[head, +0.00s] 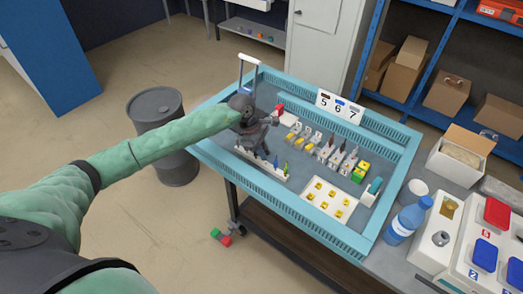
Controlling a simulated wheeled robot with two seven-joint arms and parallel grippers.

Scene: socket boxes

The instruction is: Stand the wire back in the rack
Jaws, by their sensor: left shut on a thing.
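My left gripper (254,136) is over the left end of the blue tray-like table, just above the white rack. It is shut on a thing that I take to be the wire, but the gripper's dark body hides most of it. The white rack (250,160) is a low, narrow block near the front left edge. Several thin wires stand in it, including a blue one (275,161) and a green one (285,168) at its right end. I cannot tell whether the held wire touches the rack. My right gripper is out of view.
Right of the rack stand several grey socket boxes (325,150) with yellow parts, a white board (316,187) with yellow pieces, and a green-yellow block (360,172). A number sign (339,106) stands at the back. A blue bottle (405,222) stands beyond the right rim.

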